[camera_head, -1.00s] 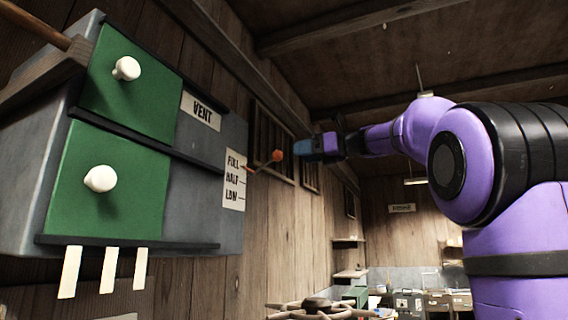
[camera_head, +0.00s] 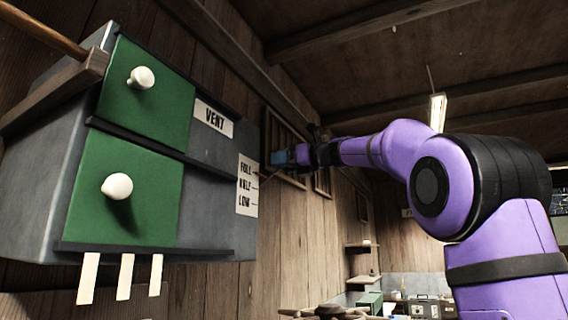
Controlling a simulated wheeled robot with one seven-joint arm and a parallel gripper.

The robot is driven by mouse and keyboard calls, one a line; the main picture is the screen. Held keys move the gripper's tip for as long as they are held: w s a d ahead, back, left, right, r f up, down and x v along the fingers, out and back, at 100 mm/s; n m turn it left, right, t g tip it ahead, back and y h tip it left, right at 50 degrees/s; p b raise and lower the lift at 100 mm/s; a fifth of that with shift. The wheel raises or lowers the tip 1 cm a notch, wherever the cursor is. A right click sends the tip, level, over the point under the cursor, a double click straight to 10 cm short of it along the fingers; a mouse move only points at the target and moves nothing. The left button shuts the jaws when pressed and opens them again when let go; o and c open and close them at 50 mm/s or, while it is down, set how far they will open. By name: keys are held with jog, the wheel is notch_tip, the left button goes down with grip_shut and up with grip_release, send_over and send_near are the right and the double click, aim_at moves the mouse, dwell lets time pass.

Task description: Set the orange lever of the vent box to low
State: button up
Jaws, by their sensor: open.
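The grey vent box (camera_head: 209,206) with a VENT label (camera_head: 214,118) hangs on the left wall. Its white scale (camera_head: 247,185) reads FULL, HALF, LOW from top to bottom. A short piece of the lever's thin rod (camera_head: 265,178) shows beside the scale, around the upper marks. I cannot tell its exact setting. The orange knob is hidden, apparently behind or between my gripper's fingers. My gripper (camera_head: 284,158) is open, pointing left at the lever's end, level with FULL. Contact with the knob cannot be told.
Two green panels with a white upper knob (camera_head: 141,78) and a white lower knob (camera_head: 117,186) fill the box's left side. White strips (camera_head: 125,277) hang below. A barred wall opening (camera_head: 282,138) lies behind my gripper. Space below my arm looks free.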

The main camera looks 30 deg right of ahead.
grip_shut()
jog(key=shift+s+d+f+t+y, duration=0.15)
jog(key=shift+s+f+t+y, duration=0.2)
jog(key=shift+f+t, duration=0.25)
notch_tip(320, 180, down, 14)
jog(key=t+y, duration=0.2)
jog(key=t, duration=0.2)
jog(key=shift+f, duration=0.2)
dwell(0.4)
jog(key=shift+y, duration=0.25)
grip_release()
jog(key=shift+r, duration=0.1)
